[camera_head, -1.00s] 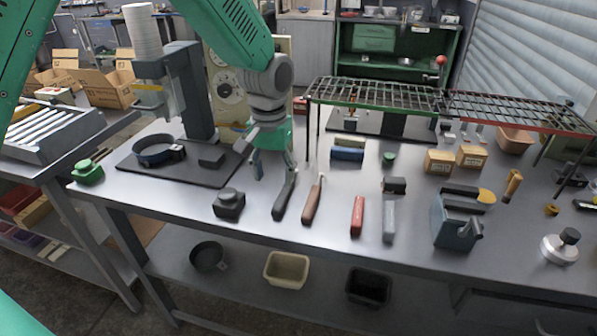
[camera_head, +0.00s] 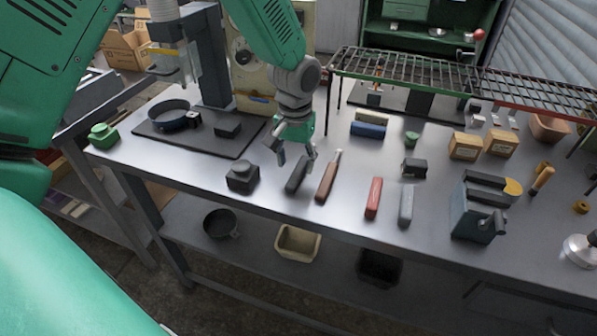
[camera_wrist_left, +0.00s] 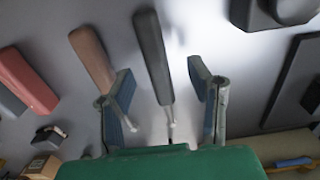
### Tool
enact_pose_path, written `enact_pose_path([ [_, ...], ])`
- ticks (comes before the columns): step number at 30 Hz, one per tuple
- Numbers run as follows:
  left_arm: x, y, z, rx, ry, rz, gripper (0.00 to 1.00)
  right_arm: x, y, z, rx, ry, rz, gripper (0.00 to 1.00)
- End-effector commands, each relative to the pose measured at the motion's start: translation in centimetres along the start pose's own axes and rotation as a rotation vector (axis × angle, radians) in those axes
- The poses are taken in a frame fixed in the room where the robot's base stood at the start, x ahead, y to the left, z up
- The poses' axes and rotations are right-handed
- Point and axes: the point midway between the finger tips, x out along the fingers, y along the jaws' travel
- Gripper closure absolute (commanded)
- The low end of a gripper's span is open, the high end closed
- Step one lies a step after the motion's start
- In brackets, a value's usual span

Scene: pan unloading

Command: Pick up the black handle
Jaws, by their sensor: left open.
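The black handle (camera_head: 297,177) lies on the grey workbench near its front edge, between a black block and a brown-handled tool. Its far end is partly hidden by my left gripper (camera_head: 297,156). My left gripper is open and above the handle's far part. In the left wrist view the black handle (camera_wrist_left: 153,55) runs between the two spread fingers (camera_wrist_left: 160,82), with a gap on each side. Neither finger visibly touches it. My right gripper is out of view.
The brown-handled tool (camera_head: 327,178) lies close to the right, the black block (camera_head: 242,177) to the left. Red (camera_head: 374,197) and grey (camera_head: 406,205) handles lie farther right. A wire rack (camera_head: 405,68) stands behind. A black pan (camera_head: 172,116) sits at back left.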

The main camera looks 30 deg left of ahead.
Motion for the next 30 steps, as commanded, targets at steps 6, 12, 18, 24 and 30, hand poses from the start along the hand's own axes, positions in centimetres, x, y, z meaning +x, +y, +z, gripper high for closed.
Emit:
enact_pose_path([
  [6, 3.0, 0.2, 0.2, 0.002, -0.003, -0.003, 0.53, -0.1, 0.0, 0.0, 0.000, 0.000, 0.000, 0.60],
  [12, 3.3, 0.3, 0.3, 0.002, 0.001, -0.002, 0.53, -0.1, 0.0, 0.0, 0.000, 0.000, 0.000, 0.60],
  [18, 3.4, 0.2, 0.2, 0.001, 0.000, -0.001, 0.92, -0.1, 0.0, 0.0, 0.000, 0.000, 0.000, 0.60],
  [24, 3.4, 0.1, 0.2, 0.001, -0.001, -0.001, 1.00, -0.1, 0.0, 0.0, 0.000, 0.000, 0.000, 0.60],
  [30, 3.0, 0.1, 0.2, 0.001, 0.000, -0.002, 1.00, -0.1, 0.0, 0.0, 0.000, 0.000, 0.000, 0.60],
])
